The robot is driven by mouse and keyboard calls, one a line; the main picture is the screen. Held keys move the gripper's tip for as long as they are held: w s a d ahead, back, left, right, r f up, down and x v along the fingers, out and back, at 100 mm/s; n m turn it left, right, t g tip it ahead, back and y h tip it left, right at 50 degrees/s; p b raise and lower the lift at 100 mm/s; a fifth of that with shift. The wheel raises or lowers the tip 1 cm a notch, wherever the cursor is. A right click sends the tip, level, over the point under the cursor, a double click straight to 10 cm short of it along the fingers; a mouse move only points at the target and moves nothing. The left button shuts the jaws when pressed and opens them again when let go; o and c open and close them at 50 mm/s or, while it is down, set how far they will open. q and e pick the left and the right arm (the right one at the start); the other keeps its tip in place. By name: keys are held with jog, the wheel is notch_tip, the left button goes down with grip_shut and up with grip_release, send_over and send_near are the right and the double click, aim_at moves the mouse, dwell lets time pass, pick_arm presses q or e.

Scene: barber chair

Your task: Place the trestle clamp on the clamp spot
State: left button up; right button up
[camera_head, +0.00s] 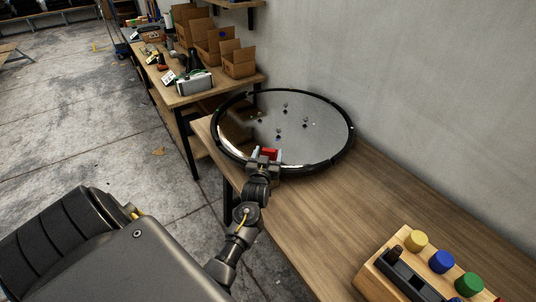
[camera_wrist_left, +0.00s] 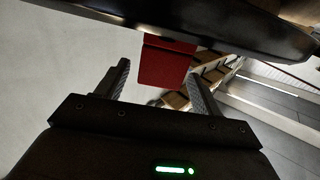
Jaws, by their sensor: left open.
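A red block-like piece (camera_head: 270,152), which I take to be the trestle clamp, is at the near rim of a round, black-rimmed, shiny disc (camera_head: 310,148). In the left wrist view the red piece (camera_wrist_left: 165,66) shows just beyond the fingertips, against the dark rim (camera_wrist_left: 215,28). I cannot tell whether it is fixed to the rim. My left gripper (camera_head: 267,156) is open at the disc's near edge, with one finger on each side of the red piece. No marked clamp spot can be made out. My right gripper is not in view.
The disc lies on a wooden bench (camera_head: 330,205) along the wall (camera_head: 420,90). A wooden block with coloured knobs (camera_head: 400,245) stands at the near right. Another table (camera_head: 200,92) carries cardboard boxes (camera_head: 238,60) and a case (camera_head: 194,83). Concrete floor is open at left.

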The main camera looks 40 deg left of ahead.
pick_arm(q)
jog(key=shift+r, duration=0.1)
jog(key=b+v, duration=0.1)
jog(key=v, duration=1.1)
